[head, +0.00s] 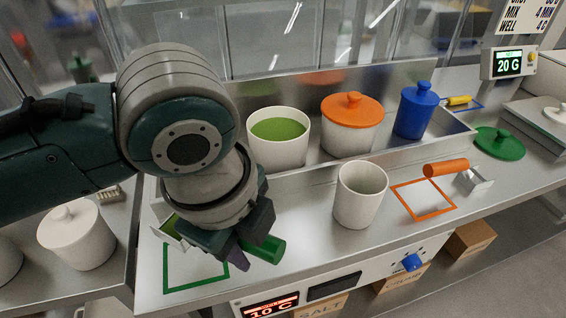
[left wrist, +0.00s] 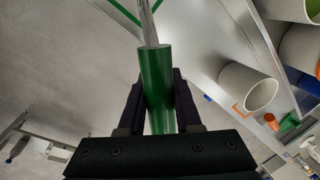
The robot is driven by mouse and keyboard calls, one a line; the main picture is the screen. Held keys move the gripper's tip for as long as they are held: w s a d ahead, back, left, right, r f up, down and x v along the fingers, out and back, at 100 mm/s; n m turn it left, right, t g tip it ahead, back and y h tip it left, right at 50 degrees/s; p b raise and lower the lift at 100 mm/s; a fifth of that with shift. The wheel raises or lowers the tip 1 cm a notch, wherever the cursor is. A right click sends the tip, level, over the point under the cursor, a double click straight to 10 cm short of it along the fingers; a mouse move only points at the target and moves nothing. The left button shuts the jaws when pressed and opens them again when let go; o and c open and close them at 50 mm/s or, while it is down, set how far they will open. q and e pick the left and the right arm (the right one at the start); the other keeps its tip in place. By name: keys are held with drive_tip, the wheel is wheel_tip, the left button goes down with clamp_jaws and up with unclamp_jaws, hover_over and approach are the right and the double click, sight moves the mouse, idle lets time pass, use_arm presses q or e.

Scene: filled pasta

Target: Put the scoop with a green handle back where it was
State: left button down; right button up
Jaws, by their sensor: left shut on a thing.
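The scoop's green handle (head: 265,249) sticks out to the right of my left gripper (head: 240,245), which is shut on it. The left wrist view shows the green handle (left wrist: 154,75) between the two dark fingers, with a thin metal shaft beyond it. A metal scoop head (head: 166,229) with some green in it shows left of the gripper, partly hidden by my arm. A green square outline (head: 166,268) is marked on the counter below the scoop. The scoop appears above the counter; the exact gap cannot be told. My right gripper is not in view.
A white empty cup (head: 360,195) stands right of the gripper. Beyond it, an orange-handled scoop (head: 446,168) lies by an orange outline (head: 424,214). Behind are a pot of green filling (head: 278,138), an orange-lidded pot (head: 351,125) and a blue canister (head: 416,110). A green lid (head: 499,143) lies at right.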

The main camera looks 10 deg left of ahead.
use_arm(q)
drive_tip(key=shift+s+b+x, duration=0.25)
drive_tip(key=shift+s+x, duration=0.05)
drive_tip(key=shift+x, duration=1.05)
drive_tip(key=shift+s+b+x, duration=0.25)
drive_tip(key=shift+b+x, duration=0.05)
drive_tip(key=shift+x, duration=1.1)
drive_tip(key=shift+s+b+x, duration=0.25)
drive_tip(key=shift+s+x, duration=0.05)
drive_tip(key=shift+x, duration=1.05)
drive_tip(key=shift+a+f, duration=0.15)
drive_tip(key=shift+f, duration=0.15)
drive_tip(key=c, duration=0.6)
unclamp_jaws()
drive_tip(key=p+v, duration=0.3)
drive_tip(key=v, duration=0.9)
drive_tip(key=s+d+r+n+h, duration=0.1)
drive_tip(key=s+d+n+h, duration=0.2)
drive_tip(key=n, duration=0.4)
drive_tip(key=s+a+r+n+t+y, duration=0.1)
drive_tip(key=s+a+n+y, duration=0.2)
drive_tip(key=s+a+n, duration=0.5)
drive_tip(key=a+n, duration=0.2)
drive_tip(key=n, duration=0.1)
drive_tip(key=shift+s+a+n, duration=0.25)
drive_tip(key=shift+a+n, duration=0.05)
drive_tip(key=shift+a, duration=0.05)
